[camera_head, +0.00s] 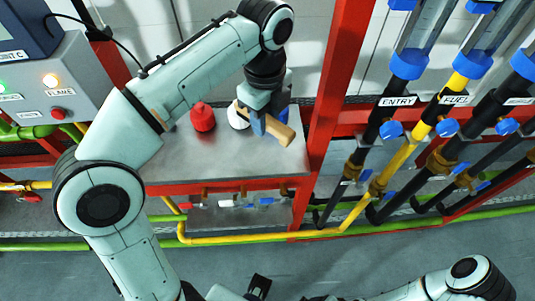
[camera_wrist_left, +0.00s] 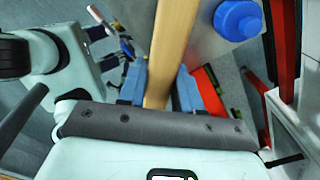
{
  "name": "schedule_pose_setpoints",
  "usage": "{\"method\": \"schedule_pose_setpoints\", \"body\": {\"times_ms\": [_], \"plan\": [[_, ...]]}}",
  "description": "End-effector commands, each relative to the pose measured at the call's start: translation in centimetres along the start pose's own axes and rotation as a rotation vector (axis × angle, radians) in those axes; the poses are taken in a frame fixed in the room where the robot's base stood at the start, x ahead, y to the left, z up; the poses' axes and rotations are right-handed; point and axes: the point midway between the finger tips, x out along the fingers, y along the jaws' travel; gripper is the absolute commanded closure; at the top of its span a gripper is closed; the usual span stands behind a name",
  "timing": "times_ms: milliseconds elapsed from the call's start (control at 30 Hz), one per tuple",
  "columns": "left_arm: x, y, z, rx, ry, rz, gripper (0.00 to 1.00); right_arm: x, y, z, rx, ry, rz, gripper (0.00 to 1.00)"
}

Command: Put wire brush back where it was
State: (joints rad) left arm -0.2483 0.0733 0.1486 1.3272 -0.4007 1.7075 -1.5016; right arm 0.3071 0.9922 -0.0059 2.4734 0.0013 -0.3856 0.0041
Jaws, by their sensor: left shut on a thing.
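The wire brush shows as a long pale wooden bar (camera_head: 273,127) just above the grey metal shelf top (camera_head: 225,160). In the left wrist view the wood (camera_wrist_left: 172,45) runs up between the two blue fingers. My left gripper (camera_head: 264,122) is shut on it. The bristles are not visible. I cannot tell whether the brush touches the shelf. My right arm lies low in the head view at the bottom right; a dark part (camera_head: 259,287) at the bottom may be its gripper, but its jaws are unclear.
A red bottle (camera_head: 203,117) and a white item (camera_head: 238,117) stand on the shelf left of my left gripper. A blue-capped item (camera_wrist_left: 238,20) is near the wood in the wrist view. A red post (camera_head: 333,85) borders the shelf at right. The front shelf area is clear.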

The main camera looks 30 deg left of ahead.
Motion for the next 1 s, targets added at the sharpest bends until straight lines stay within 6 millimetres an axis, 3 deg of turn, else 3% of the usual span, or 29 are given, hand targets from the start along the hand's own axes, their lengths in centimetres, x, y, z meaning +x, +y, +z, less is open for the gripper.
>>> {"method": "schedule_pose_setpoints", "body": {"times_ms": [33, 200, 467, 633, 1000], "plan": [[1.9, 0.1, 0.0, -0.001, 0.000, 0.006, 0.99, 0.9, 0.4, 0.1, 0.001, -0.003, 0.001, 0.24], [5.5, 0.1, 0.0, 0.000, 0.001, 0.003, 0.99, 1.9, 0.8, 0.2, 0.003, -0.007, 0.003, 0.24], [8.0, 0.0, 0.0, -0.001, 0.001, 0.001, 0.99, 2.4, 1.0, 0.3, 0.003, -0.008, 0.003, 0.24], [10.6, 0.0, 0.0, -0.001, 0.000, 0.003, 0.99, 3.1, 1.2, 0.3, 0.004, -0.011, 0.004, 0.24], [11.5, 0.0, 0.0, -0.001, 0.000, -0.001, 0.99, 3.2, 1.3, 0.3, 0.004, -0.011, 0.004, 0.24]]}}
